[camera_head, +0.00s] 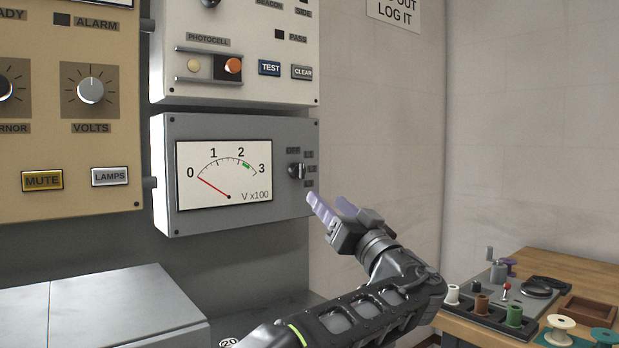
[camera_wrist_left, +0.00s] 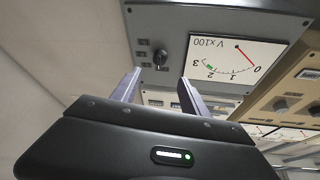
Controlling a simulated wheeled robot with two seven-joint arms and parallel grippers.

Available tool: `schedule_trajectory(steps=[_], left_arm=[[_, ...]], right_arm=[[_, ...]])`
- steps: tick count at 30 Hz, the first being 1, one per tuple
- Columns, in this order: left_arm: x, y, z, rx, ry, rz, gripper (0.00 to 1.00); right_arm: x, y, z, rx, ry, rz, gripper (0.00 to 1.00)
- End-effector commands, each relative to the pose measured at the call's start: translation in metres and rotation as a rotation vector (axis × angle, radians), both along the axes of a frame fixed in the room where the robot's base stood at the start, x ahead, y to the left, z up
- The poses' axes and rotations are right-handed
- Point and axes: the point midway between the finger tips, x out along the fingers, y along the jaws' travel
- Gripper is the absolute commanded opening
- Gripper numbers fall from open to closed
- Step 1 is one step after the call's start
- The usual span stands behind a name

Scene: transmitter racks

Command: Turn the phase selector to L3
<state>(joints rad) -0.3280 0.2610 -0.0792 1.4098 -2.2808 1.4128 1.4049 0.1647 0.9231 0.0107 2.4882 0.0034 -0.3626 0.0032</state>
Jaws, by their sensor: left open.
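The phase selector (camera_head: 296,171) is a small dark knob on the right side of a grey meter panel (camera_head: 240,122). Labels OFF, L1, L2 and L3 stand around it; its exact pointing is too small to tell. The meter (camera_head: 224,173) beside it has its red needle near 0. My left gripper (camera_head: 330,208) is open and empty, below and right of the knob, apart from it. In the left wrist view, upside down, the knob (camera_wrist_left: 160,58) shows beyond and between the two fingers (camera_wrist_left: 158,92). My right gripper is not in view.
A tan panel (camera_head: 75,148) with knobs and buttons is at left. A photocell panel (camera_head: 237,92) is above the meter panel. A grey cabinet top (camera_head: 110,310) is below left. A wooden bench (camera_head: 590,268) with spools and tools stands at right.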

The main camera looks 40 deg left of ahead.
Motion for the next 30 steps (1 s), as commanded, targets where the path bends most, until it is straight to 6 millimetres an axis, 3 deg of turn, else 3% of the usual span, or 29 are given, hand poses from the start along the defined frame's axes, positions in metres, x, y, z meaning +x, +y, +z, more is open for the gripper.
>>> schedule_trajectory(steps=[8,14,17,30], left_arm=[[0.001,0.001,0.001,-0.001,0.002,-0.001,0.53],[0.007,0.014,0.01,-0.001,0.002,0.001,0.53],[0.012,0.027,0.016,-0.002,0.005,0.002,0.53],[0.044,0.091,0.041,-0.002,0.003,-0.001,0.53]], right_arm=[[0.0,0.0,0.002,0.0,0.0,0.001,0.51],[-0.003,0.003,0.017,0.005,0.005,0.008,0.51],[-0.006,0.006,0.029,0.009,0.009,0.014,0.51],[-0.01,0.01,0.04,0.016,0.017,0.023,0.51]])
